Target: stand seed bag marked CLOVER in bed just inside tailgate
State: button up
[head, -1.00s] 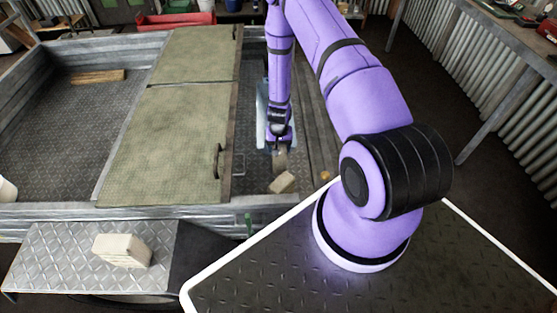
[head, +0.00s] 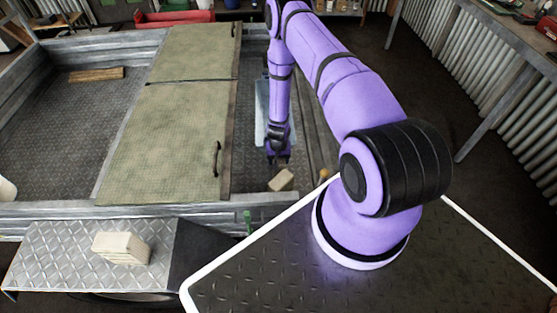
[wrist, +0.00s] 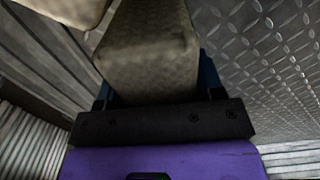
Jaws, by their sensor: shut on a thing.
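My gripper (wrist: 158,90) is shut on a beige bag (wrist: 150,60), which fills the middle of the wrist view between the blue fingers. No lettering on it can be read. In the head view my gripper (head: 278,158) points down into the narrow open strip of the bed (head: 250,180), right of the tan covers. A metal plate, perhaps the lowered tailgate (head: 60,255), is at lower left.
A cream block (head: 122,248) sits on the metal plate. Two tan covers (head: 165,140) with handles lie over the bed's middle. A wooden piece (head: 96,74) lies in the open left part. A workbench (head: 510,50) stands at right.

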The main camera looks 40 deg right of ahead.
jog(key=shift+f, duration=0.1)
jog(key=o, duration=1.3)
